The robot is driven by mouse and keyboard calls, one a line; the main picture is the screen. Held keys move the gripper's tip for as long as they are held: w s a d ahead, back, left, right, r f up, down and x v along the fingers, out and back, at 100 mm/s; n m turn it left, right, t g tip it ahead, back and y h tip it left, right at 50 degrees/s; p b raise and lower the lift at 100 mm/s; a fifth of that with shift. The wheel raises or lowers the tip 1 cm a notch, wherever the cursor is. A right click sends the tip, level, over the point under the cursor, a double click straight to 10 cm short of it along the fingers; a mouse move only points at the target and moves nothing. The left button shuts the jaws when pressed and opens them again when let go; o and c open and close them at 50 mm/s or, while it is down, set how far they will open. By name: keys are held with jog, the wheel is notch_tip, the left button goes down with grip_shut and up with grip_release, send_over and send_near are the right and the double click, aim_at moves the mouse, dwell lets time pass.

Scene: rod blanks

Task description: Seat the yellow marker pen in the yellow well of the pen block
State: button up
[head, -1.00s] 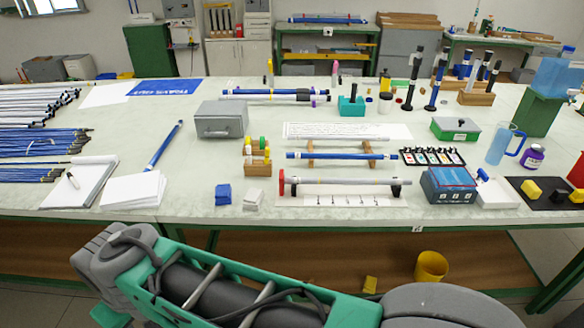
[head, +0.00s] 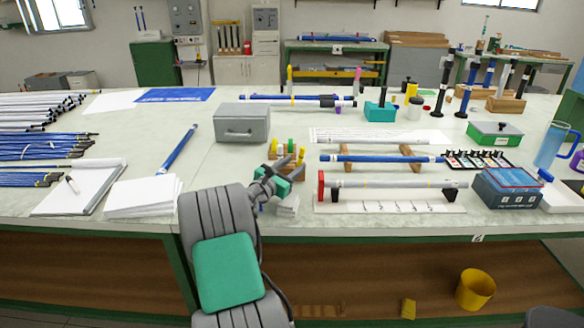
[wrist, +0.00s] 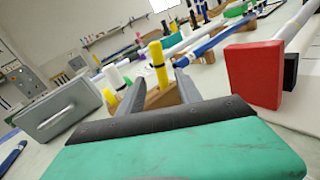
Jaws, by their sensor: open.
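The wooden pen block (head: 291,173) stands on the near part of the table, with yellow, green and white upright pieces in it. My gripper (head: 280,168) is open beside the block and partly covers it. In the wrist view, the block (wrist: 163,97) shows between my open fingers (wrist: 160,77). An upright yellow pen-like piece (wrist: 157,63) with a dark band rises at the block; how deep it sits cannot be told. Another upright yellow marker (head: 289,78) stands far back on the table. The yellow well cannot be made out.
A red-ended rod stand (head: 321,187) is right of the block; its red end (wrist: 253,75) is close on the right in the wrist view. A grey metal box (head: 241,123) stands behind left.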

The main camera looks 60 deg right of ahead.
jog(key=d, duration=0.5)
jog(key=s+d, duration=0.1)
jog(key=d, duration=0.1)
jog(key=shift+s+d+r+b, duration=0.1)
jog(key=shift+d+b, duration=0.05)
jog(key=shift+b, duration=0.15)
grip_shut()
